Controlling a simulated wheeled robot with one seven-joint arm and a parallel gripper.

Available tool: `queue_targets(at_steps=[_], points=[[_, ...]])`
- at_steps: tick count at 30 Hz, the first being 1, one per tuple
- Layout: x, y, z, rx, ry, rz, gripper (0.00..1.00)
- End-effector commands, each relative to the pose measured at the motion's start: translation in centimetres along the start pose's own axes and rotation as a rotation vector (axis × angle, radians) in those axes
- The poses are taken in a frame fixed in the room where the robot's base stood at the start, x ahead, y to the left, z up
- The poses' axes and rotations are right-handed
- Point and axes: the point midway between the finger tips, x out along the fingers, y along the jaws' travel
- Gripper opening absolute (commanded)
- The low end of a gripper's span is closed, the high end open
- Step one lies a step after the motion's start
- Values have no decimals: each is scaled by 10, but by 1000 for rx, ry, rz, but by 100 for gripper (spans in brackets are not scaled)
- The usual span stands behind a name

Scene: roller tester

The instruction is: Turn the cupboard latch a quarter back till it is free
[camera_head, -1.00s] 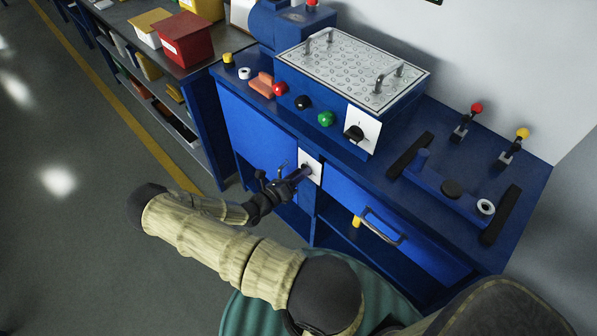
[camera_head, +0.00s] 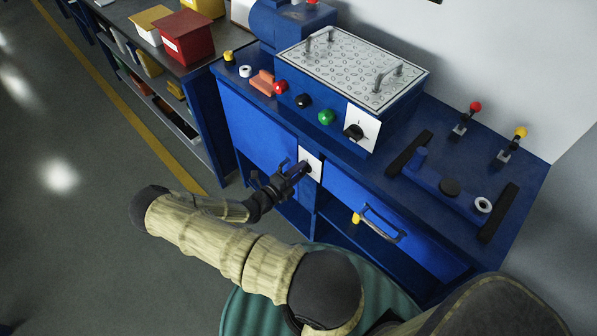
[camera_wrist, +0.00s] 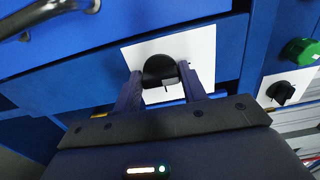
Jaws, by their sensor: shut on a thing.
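The cupboard latch is a black knob (camera_wrist: 160,70) on a white plate (camera_wrist: 210,45). In the wrist view my gripper (camera_wrist: 161,77) has one finger on either side of the knob, shut on it. In the head view my gripper (camera_head: 302,168) reaches the white plate (camera_head: 315,166) beside the blue cupboard door (camera_head: 255,125). The door looks closed. My fingers cover most of the latch there, so its exact angle is hard to tell.
A grey handle (camera_wrist: 50,12) is close by in the wrist view. A drawer handle (camera_head: 384,225) sticks out to the right in the head view. Above are a rotary switch (camera_head: 354,131) and a green button (camera_head: 326,117). Open floor (camera_head: 80,230) lies left.

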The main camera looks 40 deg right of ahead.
Motion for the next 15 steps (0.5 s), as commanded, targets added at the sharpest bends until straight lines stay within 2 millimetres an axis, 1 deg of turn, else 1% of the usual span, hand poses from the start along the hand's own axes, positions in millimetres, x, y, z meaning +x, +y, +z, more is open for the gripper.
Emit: queue_targets(at_steps=[6, 15], points=[[-1, 1, 1, -34, -3, 2, 19], [-1, 1, 1, -36, -4, 2, 19]])
